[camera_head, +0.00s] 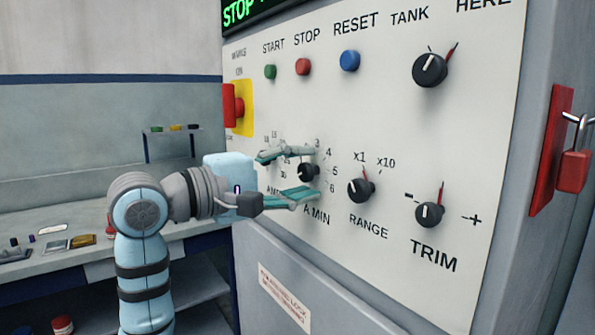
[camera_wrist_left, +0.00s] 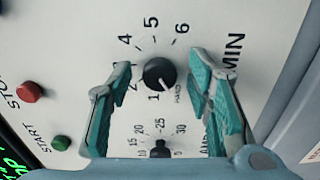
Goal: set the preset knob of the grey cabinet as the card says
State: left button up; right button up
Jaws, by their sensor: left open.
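The grey cabinet (camera_head: 400,120) fills the right of the head view. A black round knob (camera_head: 308,172) sits on its panel, ringed by numbers, with A.MIN printed below. In the left wrist view this knob (camera_wrist_left: 159,73) has 1, 4, 5, 6 and a small HAND mark around it. A small white mark shows on it; its exact setting is hard to read. My left gripper (camera_head: 313,171) is open, with one finger above the knob and one below, apart from it. In the left wrist view the fingers (camera_wrist_left: 160,62) flank the knob. I cannot make out a preset card.
A second black knob (camera_wrist_left: 160,149) with a 10 to 30 scale is close by. The RANGE knob (camera_head: 361,188), TRIM knob (camera_head: 429,214) and TANK knob (camera_head: 430,70) are to the right. A red switch (camera_head: 232,104) and a red padlock (camera_head: 572,170) stick out. A bench (camera_head: 60,255) stands left.

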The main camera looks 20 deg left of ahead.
pick_arm(q)
grip_shut()
dwell(0.3)
